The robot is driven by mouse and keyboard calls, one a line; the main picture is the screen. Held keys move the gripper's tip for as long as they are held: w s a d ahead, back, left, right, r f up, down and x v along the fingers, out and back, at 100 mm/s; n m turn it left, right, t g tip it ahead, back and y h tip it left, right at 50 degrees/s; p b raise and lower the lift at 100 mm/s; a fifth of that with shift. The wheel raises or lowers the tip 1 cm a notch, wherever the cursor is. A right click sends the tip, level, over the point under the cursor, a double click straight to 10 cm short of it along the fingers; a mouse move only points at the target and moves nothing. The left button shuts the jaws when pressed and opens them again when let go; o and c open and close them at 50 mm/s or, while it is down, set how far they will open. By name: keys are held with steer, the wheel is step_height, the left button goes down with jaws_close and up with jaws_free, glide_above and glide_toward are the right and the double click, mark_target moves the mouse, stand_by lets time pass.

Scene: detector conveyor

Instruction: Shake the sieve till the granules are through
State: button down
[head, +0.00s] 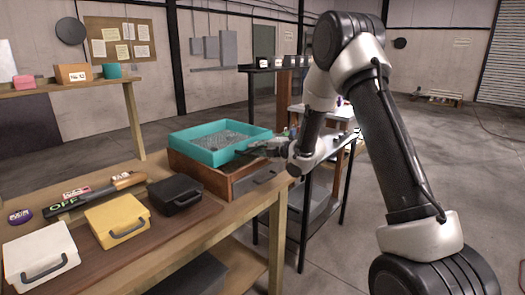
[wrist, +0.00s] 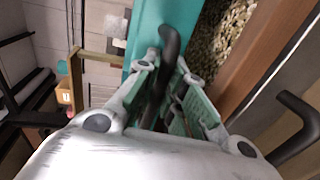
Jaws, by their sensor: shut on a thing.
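The sieve (head: 190,151) is a teal square frame with a grey mesh floor, sitting over an open wooden box (head: 208,178) at the table's far end. It also shows in the wrist view (wrist: 145,22). My gripper (head: 266,149) is at its right side, shut on the sieve's dark handle (wrist: 168,45). In the wrist view, tan-brown granules (wrist: 222,35) lie in the wooden box beside the sieve's teal wall. In the head view the mesh looks grey and speckled; I cannot tell how many granules are on it.
A black case (head: 176,196), a yellow case (head: 116,222) and a white case (head: 38,258) stand on the wooden table. A dark wand marked OFF (head: 95,195) lies behind them. A dark-topped stand (head: 325,150) is close on the right. Open floor lies further right.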

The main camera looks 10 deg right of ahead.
steer(key=shift+w+r, duration=0.1)
steer(key=c, duration=1.5)
jaws_free()
steer(key=shift+w+a, duration=0.1)
steer(key=v, duration=1.2)
